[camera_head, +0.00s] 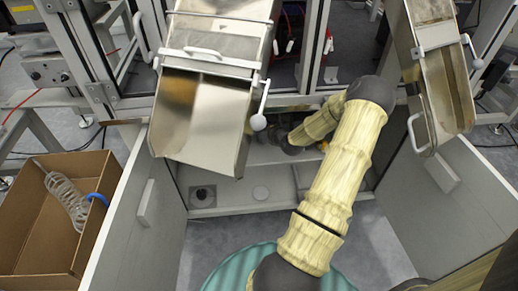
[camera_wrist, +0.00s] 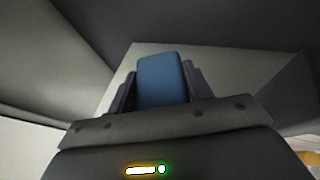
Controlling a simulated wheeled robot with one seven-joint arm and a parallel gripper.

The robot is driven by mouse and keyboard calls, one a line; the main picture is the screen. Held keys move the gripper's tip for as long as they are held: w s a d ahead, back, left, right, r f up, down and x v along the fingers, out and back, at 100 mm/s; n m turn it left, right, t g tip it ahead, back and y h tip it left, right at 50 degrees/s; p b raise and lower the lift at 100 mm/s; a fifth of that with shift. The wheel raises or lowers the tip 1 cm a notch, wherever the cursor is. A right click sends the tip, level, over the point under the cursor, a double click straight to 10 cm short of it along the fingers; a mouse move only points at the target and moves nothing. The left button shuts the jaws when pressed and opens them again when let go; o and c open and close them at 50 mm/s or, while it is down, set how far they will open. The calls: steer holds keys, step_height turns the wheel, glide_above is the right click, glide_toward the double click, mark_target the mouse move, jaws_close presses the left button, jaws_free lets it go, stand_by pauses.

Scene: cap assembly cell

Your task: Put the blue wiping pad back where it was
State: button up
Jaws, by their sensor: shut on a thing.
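The blue wiping pad (camera_wrist: 162,80) is upright between the two dark fingers of my gripper (camera_wrist: 163,88) in the wrist view. The gripper is shut on it. A pale grey panel lies behind the pad; I cannot tell whether the pad touches it. In the head view my arm reaches into the open cabinet, and its dark end is low between the two metal chutes. The pad cannot be made out in that view.
A cardboard box (camera_head: 35,225) holds a coiled hose.

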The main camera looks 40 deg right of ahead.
steer(key=shift+a, duration=0.1)
step_height(320, 180, down, 5)
steer(key=shift+r+b, duration=0.1)
steer(key=shift+b, duration=1.1)
steer(key=shift+w, duration=0.1)
steer(key=shift+a, duration=0.1)
step_height(320, 180, down, 5)
steer(key=shift+f+b, duration=0.15)
steer(key=shift+b, duration=1.1)
steer(key=shift+s+d, duration=0.2)
